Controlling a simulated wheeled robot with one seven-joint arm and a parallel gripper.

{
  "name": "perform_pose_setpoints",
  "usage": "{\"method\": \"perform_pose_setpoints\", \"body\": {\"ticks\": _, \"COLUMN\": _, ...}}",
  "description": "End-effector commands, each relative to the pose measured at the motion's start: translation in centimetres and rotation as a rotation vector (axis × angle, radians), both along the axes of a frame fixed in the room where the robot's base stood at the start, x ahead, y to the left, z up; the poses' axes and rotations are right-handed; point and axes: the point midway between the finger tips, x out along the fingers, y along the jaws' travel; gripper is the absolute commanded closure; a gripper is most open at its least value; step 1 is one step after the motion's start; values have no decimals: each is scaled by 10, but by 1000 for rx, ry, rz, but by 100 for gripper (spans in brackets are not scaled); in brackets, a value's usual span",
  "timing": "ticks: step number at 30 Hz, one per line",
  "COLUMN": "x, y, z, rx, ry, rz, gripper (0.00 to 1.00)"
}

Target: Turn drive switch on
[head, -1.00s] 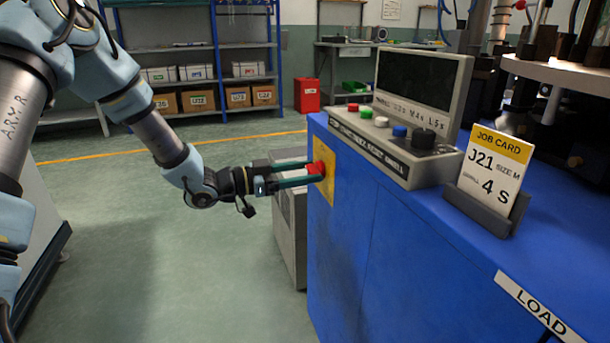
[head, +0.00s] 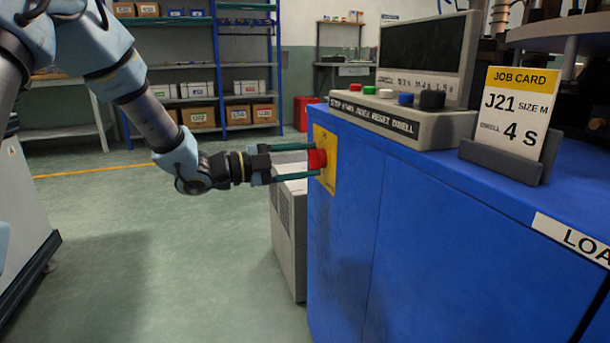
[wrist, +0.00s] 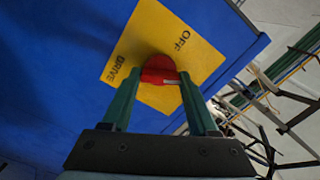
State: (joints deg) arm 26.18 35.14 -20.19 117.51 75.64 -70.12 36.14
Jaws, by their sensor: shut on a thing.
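The drive switch is a red knob (head: 316,159) on a yellow plate (head: 329,181) on the side of the blue cabinet. In the wrist view the knob (wrist: 160,70) sits between the fingers, and the plate (wrist: 150,40) reads OFF and DRIVE. A pale pointer mark on the knob lies toward the right. My gripper (head: 312,160) reaches the knob from the left with its green fingers on both sides, shut on it. The fingertips (wrist: 156,85) also show in the wrist view. Any ON label is not visible.
A control panel (head: 400,120) with coloured buttons and a dark screen stands on the blue cabinet (head: 390,230). A job card (head: 518,105) in a holder stands at its right. A grey box unit (head: 288,240) is beside the cabinet. Open floor lies left of it.

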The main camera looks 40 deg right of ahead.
Motion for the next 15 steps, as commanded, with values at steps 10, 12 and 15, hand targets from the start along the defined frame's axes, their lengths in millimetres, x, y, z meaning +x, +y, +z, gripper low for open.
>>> {"method": "perform_pose_setpoints", "body": {"ticks": 10, "x": -1, "y": 0, "z": -6, "rx": -110, "ry": -280, "rz": -3, "gripper": 96}}
{"method": "perform_pose_setpoints", "body": {"ticks": 12, "x": -1, "y": 1, "z": -6, "rx": -126, "ry": -325, "rz": -4, "gripper": 96}}
{"method": "perform_pose_setpoints", "body": {"ticks": 15, "x": -1, "y": 1, "z": -5, "rx": -148, "ry": -380, "rz": -3, "gripper": 96}}
